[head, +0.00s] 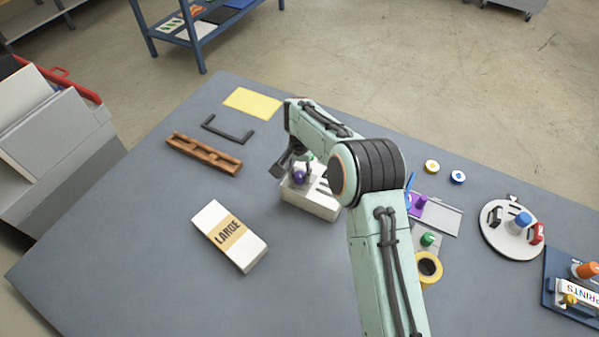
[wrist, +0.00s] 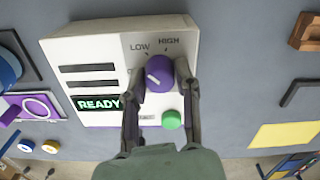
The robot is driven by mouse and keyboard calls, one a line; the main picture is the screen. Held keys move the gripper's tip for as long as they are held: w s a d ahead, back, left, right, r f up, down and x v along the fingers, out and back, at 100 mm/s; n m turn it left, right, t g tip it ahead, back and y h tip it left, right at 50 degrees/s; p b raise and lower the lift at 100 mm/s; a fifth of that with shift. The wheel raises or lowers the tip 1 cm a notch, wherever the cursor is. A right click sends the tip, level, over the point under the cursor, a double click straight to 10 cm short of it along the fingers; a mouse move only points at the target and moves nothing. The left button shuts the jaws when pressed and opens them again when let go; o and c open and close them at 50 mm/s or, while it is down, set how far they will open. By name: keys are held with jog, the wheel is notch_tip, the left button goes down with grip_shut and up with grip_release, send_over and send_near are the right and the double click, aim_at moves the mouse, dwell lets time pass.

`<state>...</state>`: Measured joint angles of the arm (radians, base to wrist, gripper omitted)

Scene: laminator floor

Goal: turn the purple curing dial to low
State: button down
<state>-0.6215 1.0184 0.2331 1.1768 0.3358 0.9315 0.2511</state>
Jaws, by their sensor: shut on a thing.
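The purple curing dial (wrist: 161,76) sits on the face of a white control box (wrist: 75,48), with LOW (wrist: 139,46) and HIGH (wrist: 169,41) printed above it. Its white pointer mark slants toward the upper left, on the LOW side; I cannot tell whether it lines up exactly with the LOW tick. My gripper (wrist: 161,85) is shut on the dial, one finger on each side. In the head view, the dial (head: 299,175) shows beside my gripper (head: 290,168), and my arm hides part of the box (head: 307,204).
A green button (wrist: 172,120) and a lit READY display (wrist: 98,103) are close to the dial. A LARGE carton (head: 228,236), a brown wooden piece (head: 203,153) and a dark bracket (head: 226,130) lie to the left. Tape (head: 427,281) and a round fixture (head: 511,247) are on the right.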

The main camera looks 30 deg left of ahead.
aim_at(300, 174)
jog(key=shift+f+m, duration=0.1)
jog(key=shift+m, duration=0.5)
jog(key=c, duration=0.8)
grip_release()
notch_tip(300, 174, up, 12)
